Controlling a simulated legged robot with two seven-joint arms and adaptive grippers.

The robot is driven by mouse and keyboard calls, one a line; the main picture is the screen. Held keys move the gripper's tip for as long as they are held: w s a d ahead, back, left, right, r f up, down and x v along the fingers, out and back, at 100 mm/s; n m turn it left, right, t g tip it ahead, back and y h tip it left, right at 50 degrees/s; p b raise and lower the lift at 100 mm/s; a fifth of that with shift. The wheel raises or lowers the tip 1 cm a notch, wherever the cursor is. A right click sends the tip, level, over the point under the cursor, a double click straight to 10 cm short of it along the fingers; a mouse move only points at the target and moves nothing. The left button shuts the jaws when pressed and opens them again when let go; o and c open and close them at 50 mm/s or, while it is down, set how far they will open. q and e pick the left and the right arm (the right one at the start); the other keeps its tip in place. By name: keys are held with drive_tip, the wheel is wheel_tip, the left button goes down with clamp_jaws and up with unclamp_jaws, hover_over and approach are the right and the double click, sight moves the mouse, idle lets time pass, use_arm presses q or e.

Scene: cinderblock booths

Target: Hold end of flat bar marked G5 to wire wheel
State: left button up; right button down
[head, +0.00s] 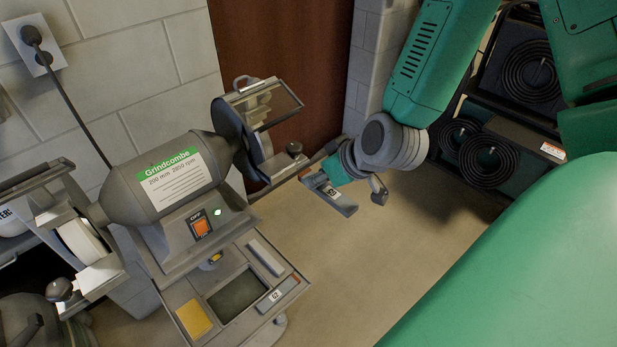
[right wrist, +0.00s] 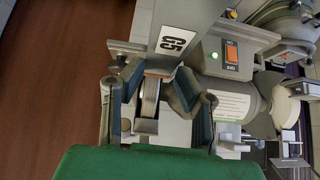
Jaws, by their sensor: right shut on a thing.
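The flat bar marked G5 (head: 341,204) is in my right gripper (head: 335,180), to the right of the bench grinder (head: 155,180). It stands clear of the grinder's right-hand wheel housing (head: 232,130) in the head view. In the right wrist view the bar (right wrist: 180,22) shows its G5 label, and the fingers of my right gripper (right wrist: 165,110) are on both sides below it. The wire wheel (right wrist: 150,95) shows partly beyond the fingers; in the head view its housing hides most of it. My left gripper is out of view.
A clear shield (head: 270,106) and a tool rest (head: 285,160) stand by the right wheel. A pale wheel (head: 82,240) is at left. A green light glows beside the orange switch (head: 201,228). Coiled hoses (head: 487,160) are at right.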

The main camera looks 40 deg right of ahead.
sight(301, 177)
drive_tip(key=shift+w+d, duration=0.1)
drive_tip(key=shift+d, duration=0.15)
drive_tip(key=shift+w+a+b, duration=0.15)
drive_tip(key=shift+b, duration=0.35)
drive_tip(key=shift+w+a+f+b, duration=0.1)
drive_tip(key=shift+w+a+b, duration=0.3)
drive_tip(key=shift+w+a, duration=0.55)
drive_tip(key=shift+w+f, duration=0.1)
drive_tip(key=shift+w, duration=0.6)
drive_tip(key=w, duration=0.1)
drive_tip(key=w+b, duration=0.1)
drive_tip(key=w, duration=0.1)
drive_tip(key=w+f, duration=0.1)
drive_tip(key=shift+w+d, duration=0.15)
drive_tip(key=shift+d, duration=0.15)
drive_tip(key=shift+w+a+b, duration=0.15)
drive_tip(key=shift+w+a, duration=0.1)
drive_tip(key=shift+w, duration=0.2)
drive_tip(key=shift+w+a+b, duration=0.15)
drive_tip(key=shift+w+a, duration=0.05)
drive_tip(key=shift+w, duration=0.25)
drive_tip(key=shift+d+f, duration=0.1)
drive_tip(key=shift+d, duration=0.65)
drive_tip(key=shift+a, duration=0.55)
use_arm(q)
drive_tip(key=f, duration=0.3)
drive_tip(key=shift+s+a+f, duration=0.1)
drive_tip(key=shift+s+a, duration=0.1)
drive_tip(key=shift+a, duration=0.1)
